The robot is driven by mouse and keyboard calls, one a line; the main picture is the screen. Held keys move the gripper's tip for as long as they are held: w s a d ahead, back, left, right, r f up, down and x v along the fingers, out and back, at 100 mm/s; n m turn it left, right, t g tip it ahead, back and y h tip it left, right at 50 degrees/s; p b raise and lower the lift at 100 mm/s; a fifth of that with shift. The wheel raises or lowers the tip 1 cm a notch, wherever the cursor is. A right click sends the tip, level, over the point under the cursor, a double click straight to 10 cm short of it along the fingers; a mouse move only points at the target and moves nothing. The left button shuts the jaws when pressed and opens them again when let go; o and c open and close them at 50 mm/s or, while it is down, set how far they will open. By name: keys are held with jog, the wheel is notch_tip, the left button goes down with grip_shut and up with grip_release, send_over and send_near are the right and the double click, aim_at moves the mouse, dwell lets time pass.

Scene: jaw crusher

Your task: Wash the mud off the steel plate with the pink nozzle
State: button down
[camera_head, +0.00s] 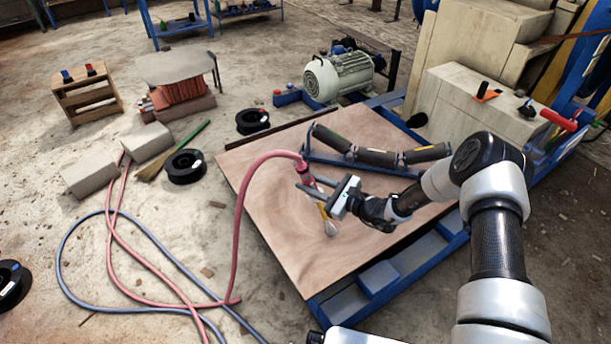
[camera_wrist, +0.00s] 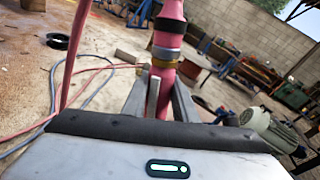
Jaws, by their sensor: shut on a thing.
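The pink nozzle (camera_head: 305,173) is held in my gripper (camera_head: 316,189) above the plate. It also shows in the wrist view (camera_wrist: 166,50), upright between the two fingers, with dark and yellow bands. In the head view a yellow part and a pale tip show below the fingers, pointing down at the plate; I cannot tell whether water is flowing. The plate (camera_head: 270,200) is a large flat sheet on a blue frame. Its surface looks brown and swirled all over, and no clearly bare steel shows. My arm hides part of its right side.
A pink hose (camera_head: 238,220) arches from the nozzle to the floor at the left, beside a blue hose (camera_head: 65,270). A roller frame (camera_head: 375,156) lies along the plate's far edge, with a motor (camera_head: 340,75) behind. Concrete blocks (camera_head: 90,175) and black spools (camera_head: 186,166) stand left.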

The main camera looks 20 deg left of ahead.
jog(key=shift+s+d+p, duration=1.5)
jog(key=shift+s+d, duration=0.3)
jog(key=shift+d, duration=0.2)
jog(key=shift+s+a+p, duration=2.15)
jog(key=shift+s+a, duration=1.2)
jog(key=shift+s, duration=0.5)
jog(key=w+a+b, duration=0.5)
jog(key=w+a, duration=0.1)
jog(key=a, duration=0.1)
jog(key=shift+w+b, duration=0.3)
jog(key=shift+w, duration=0.05)
jog(key=shift+a+r, duration=0.1)
jog(key=shift+a, duration=0.05)
